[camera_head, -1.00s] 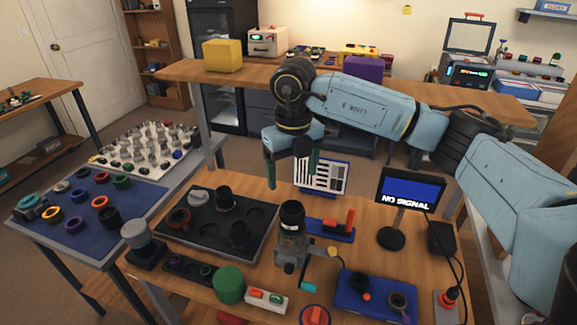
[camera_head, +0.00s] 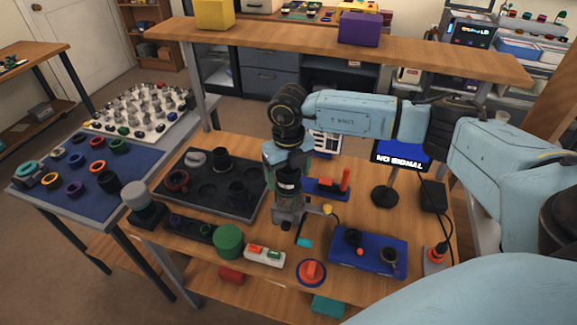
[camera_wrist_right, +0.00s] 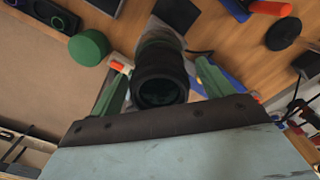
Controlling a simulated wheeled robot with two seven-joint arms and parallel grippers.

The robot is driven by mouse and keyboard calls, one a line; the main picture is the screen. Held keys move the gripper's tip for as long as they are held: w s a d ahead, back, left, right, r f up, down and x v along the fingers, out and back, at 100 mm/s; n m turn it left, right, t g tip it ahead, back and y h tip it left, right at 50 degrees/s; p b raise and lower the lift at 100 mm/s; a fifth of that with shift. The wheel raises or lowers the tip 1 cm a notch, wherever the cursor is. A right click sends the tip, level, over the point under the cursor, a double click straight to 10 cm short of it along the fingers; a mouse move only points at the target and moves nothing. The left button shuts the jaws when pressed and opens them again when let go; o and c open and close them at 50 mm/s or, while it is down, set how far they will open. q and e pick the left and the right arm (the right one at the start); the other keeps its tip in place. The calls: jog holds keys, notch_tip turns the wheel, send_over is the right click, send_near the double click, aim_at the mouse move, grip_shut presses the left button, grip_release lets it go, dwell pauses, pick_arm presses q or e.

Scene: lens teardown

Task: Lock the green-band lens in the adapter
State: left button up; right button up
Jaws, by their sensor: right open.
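A black lens (camera_head: 288,184) stands upright on a grey stand (camera_head: 289,213) on the wooden table. My right gripper (camera_head: 287,169) is directly above this lens, pointing down. In the right wrist view, the open gripper (camera_wrist_right: 160,88) has one green finger on each side of the lens (camera_wrist_right: 160,76), with gaps visible. The lens's dark round end faces the wrist camera. My left gripper is not in view.
A dark tray (camera_head: 209,205) with black lenses lies left of the stand. The monitor (camera_head: 401,155) reads NO SIGNAL. A raised shelf (camera_head: 300,39) runs behind.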

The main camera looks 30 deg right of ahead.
jog(key=c, duration=1.3)
jog(key=shift+m+p, duration=0.4)
jog(key=shift+m, duration=0.9)
jog(key=shift+r+m+p, duration=0.1)
jog(key=shift+m+p, duration=0.35)
jog(key=shift+m, duration=0.85)
